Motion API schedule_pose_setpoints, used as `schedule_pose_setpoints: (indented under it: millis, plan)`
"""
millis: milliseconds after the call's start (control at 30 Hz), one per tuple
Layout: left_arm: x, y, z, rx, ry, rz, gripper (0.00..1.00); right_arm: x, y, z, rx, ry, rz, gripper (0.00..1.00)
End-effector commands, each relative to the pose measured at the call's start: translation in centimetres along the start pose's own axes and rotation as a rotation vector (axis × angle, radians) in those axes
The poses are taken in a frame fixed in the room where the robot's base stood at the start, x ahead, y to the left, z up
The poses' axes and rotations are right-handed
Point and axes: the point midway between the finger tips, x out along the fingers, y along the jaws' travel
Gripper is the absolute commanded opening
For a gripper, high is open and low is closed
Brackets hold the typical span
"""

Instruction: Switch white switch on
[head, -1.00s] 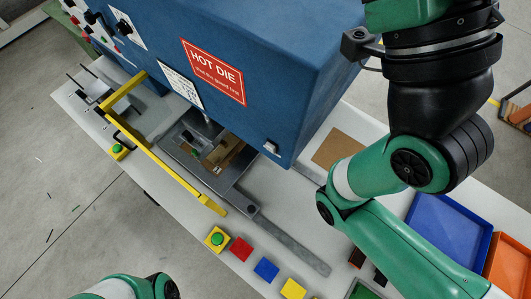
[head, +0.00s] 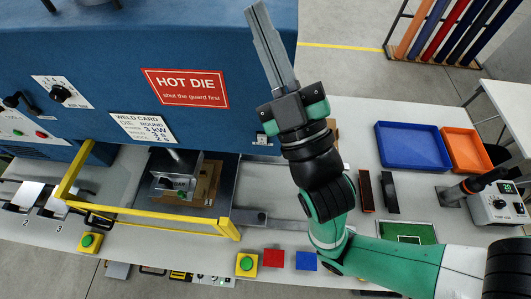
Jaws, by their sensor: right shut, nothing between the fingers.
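A small white switch (head: 264,139) with a dark lever sits low on the front of the blue machine (head: 200,45), near its right lower corner. I cannot tell which way its lever is set. My right gripper (head: 257,12) is shut and empty, with its long grey fingers pointing up the picture in front of the machine's right edge. The gripper body is just right of and above the switch in the picture, apart from it. My left gripper is out of view.
A yellow guard frame (head: 150,213) stands before the die area. Green buttons on yellow boxes (head: 246,263), a red block (head: 273,258) and a blue block (head: 306,261) line the front edge. A blue tray (head: 411,146) and an orange tray (head: 466,150) lie right.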

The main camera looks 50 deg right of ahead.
Motion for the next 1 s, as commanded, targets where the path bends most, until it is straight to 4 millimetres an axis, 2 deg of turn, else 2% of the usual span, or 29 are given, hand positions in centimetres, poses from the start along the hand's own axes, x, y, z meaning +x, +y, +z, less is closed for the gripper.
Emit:
schedule_pose_setpoints:
  millis: [33, 100, 167, 300, 500, 600, 733, 1000]
  plan:
    - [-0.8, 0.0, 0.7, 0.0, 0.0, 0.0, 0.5, -2.3, -1.6, 2.0, -0.085, -0.029, -0.028, 0.0]
    - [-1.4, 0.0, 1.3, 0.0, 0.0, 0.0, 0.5, -5.4, -3.3, 4.5, -0.225, -0.062, -0.068, 0.0]
    - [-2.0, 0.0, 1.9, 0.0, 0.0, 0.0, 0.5, -8.4, -4.9, 6.5, -0.345, -0.083, -0.116, 0.0]
    - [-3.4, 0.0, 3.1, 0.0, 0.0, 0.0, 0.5, -15.7, -7.9, 10.8, -0.594, -0.105, -0.257, 0.0]
    - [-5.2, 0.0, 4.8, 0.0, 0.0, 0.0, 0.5, -25.4, -10.7, 15.6, -0.832, -0.089, -0.477, 0.0]
    - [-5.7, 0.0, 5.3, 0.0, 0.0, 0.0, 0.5, -28.6, -11.3, 17.0, -0.886, -0.078, -0.557, 0.0]
    - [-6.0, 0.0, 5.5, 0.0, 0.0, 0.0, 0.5, -30.5, -11.6, 17.8, -0.913, -0.072, -0.61, 0.0]
    - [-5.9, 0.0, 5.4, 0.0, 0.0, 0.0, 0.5, -30.7, -11.5, 17.8, -0.915, -0.072, -0.618, 0.0]
